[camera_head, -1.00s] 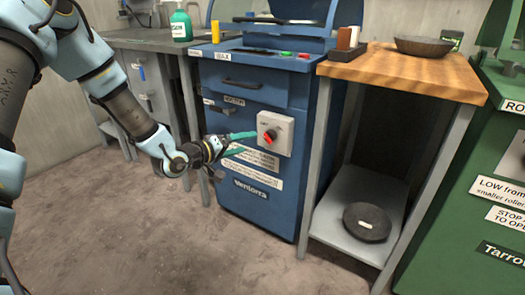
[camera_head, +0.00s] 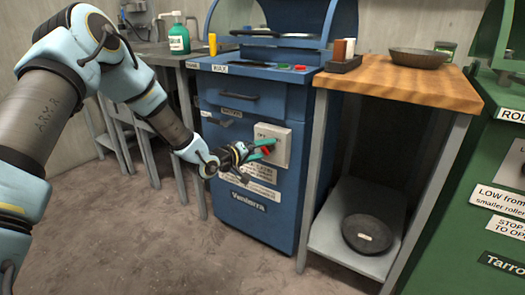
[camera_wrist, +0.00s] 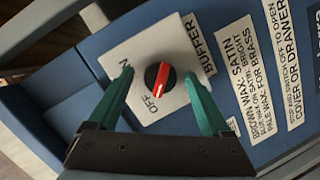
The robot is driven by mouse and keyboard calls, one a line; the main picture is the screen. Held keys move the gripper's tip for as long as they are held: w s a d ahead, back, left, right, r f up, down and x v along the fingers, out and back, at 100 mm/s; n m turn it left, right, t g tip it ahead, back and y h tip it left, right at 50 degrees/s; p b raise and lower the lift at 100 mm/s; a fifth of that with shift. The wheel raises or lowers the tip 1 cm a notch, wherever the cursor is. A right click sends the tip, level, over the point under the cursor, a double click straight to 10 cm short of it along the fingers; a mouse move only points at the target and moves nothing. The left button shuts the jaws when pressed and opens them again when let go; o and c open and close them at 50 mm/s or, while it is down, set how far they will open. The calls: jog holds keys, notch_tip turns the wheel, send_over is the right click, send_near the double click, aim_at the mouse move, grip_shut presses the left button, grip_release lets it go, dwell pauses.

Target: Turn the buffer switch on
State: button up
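The buffer switch is a round black knob with a red bar (camera_wrist: 160,78) on a pale plate (camera_wrist: 140,50) marked OFF and BUFFER. The red bar lies roughly in line with the OFF label. In the head view the plate (camera_head: 283,146) is on the front of the blue machine (camera_head: 255,215), and the knob is largely hidden by my gripper. My gripper (camera_head: 265,149) is open with green fingers. In the wrist view the fingers (camera_wrist: 159,76) stand on either side of the knob, with gaps showing on both sides.
A wooden-topped bench (camera_head: 400,82) stands right of the machine, holding a dark bowl (camera_head: 418,58). A dark round dish (camera_head: 367,234) lies on its lower shelf. A green machine (camera_head: 470,210) is at the far right. The floor in front is clear.

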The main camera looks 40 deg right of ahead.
grip_shut()
dwell(0.5)
jog(key=m+t+y+b, duration=0.1)
jog(key=m, duration=0.2)
jog(key=shift+s, duration=0.1)
jog(key=m+t+b, duration=0.2)
jog(key=m, duration=0.1)
jog(key=shift+s+d+f+m+b, duration=0.1)
jog(key=shift+f+m+b, duration=0.05)
jog(key=shift+m+b, duration=0.2)
jog(key=m+t+b, duration=0.2)
jog(key=m+b, duration=0.2)
jog(key=shift+s+y, duration=0.1)
jog(key=shift+y, duration=0.3)
jog(key=shift+m+t+b, duration=0.7)
jog(key=shift+m+b, duration=0.55)
jog(key=shift+m, duration=0.1)
